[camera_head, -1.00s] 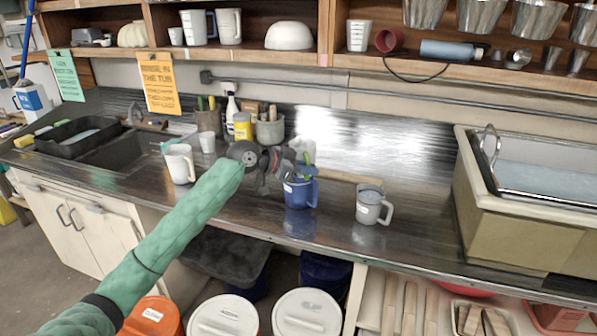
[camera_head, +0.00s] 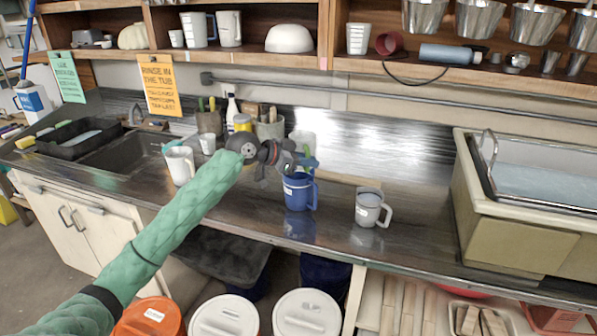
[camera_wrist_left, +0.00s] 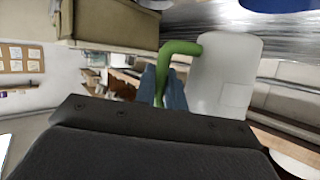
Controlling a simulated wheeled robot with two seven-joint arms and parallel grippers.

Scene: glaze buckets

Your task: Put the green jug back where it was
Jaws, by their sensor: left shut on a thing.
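The green jug is a whitish jug with a green handle. In the head view its pale body (camera_head: 304,139) shows behind my left gripper (camera_head: 299,162), above and behind the blue jug. In the left wrist view the jug (camera_wrist_left: 226,80) is large and close, with a blank label. The blue-grey fingers of my left gripper (camera_wrist_left: 165,88) are shut on its green handle. The jug's base is hidden in the head view, so I cannot tell its exact gap to the counter. My right gripper is not in view.
The blue jug (camera_head: 297,194) stands just in front, and a grey jug (camera_head: 369,209) stands to its right. A white jug (camera_head: 180,165) is left, by the sink. Crocks (camera_head: 270,130) with tools stand behind. The counter (camera_head: 415,185) is clear toward the tub (camera_head: 505,235).

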